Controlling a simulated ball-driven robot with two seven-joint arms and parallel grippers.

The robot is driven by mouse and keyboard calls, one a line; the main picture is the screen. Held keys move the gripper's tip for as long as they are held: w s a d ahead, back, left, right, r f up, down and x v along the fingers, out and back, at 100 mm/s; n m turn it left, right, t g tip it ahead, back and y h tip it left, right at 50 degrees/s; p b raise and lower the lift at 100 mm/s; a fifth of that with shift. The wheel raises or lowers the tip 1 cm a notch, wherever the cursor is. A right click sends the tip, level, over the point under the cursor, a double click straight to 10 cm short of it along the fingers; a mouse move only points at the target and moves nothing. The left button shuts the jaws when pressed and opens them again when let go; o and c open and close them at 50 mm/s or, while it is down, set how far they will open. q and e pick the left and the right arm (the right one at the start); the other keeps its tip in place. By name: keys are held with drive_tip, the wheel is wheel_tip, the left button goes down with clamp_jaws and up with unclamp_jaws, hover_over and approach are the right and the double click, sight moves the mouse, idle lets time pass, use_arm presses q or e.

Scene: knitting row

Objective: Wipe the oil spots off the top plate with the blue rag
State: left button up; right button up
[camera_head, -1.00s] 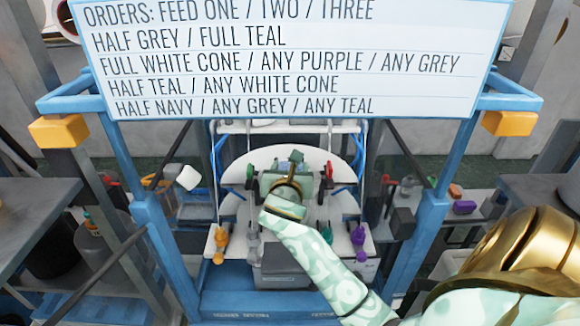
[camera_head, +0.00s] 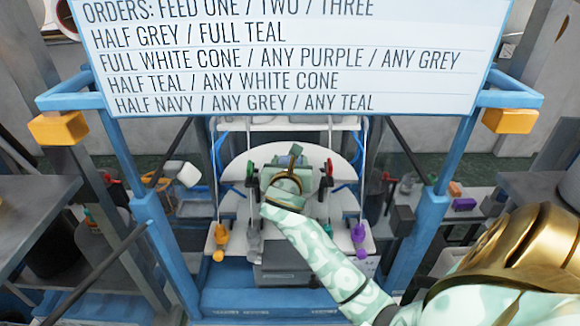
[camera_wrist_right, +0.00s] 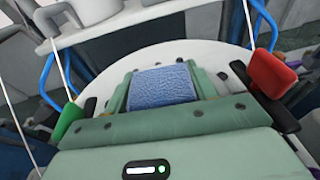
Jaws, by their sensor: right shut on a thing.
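My right gripper (camera_head: 297,152) reaches in over the white round top plate (camera_head: 341,152) of the machine. In the right wrist view it is shut on the blue rag (camera_wrist_right: 162,85), which shows as a textured blue patch between its green fingers. The plate (camera_wrist_right: 215,55) spreads out pale behind and beside the rag in that view. Whether the rag touches the plate I cannot tell. My left gripper is not in view.
A red handle (camera_wrist_right: 272,75) and a green handle (camera_wrist_right: 68,121) flank the gripper closely. Blue posts (camera_head: 160,235) stand either side of the machine, under a large order board (camera_head: 290,60). Orange (camera_head: 220,240) and purple (camera_head: 359,239) pieces stand at the front.

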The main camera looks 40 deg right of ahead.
drive_tip(key=shift+r+x, duration=0.25)
drive_tip(key=shift+x, duration=0.9)
drive_tip(key=shift+s+a+f, duration=0.15)
drive_tip(key=shift+s+a, duration=0.55)
drive_tip(key=shift+s, duration=0.05)
drive_tip(key=shift+s+a+f, duration=0.1)
drive_tip(key=shift+s+a, duration=0.6)
drive_tip(key=shift+s, duration=0.05)
drive_tip(key=shift+w+d+r, duration=0.15)
drive_tip(key=shift+w+d, duration=0.15)
drive_tip(key=x, duration=0.3)
drive_tip(key=shift+w+r, duration=0.2)
drive_tip(key=shift+r, duration=0.05)
drive_tip(key=shift+f+v, duration=0.25)
drive_tip(key=shift+v, duration=1.9)
drive_tip(key=shift+r+x, duration=0.15)
drive_tip(key=shift+x, duration=0.85)
drive_tip(key=shift+r+x, duration=0.15)
drive_tip(key=shift+x, duration=0.9)
drive_tip(key=shift+s+a+f, duration=0.1)
drive_tip(key=shift+s+a, duration=0.4)
drive_tip(key=shift+s, duration=0.05)
drive_tip(key=shift+v, duration=0.85)
drive_tip(key=shift+s+a, duration=0.2)
drive_tip(key=shift+s, duration=0.2)
drive_tip(key=shift+r+x, duration=0.15)
drive_tip(key=shift+x, duration=0.85)
drive_tip(key=shift+r+x, duration=0.15)
drive_tip(key=shift+x, duration=0.8)
drive_tip(key=shift+w, duration=0.2)
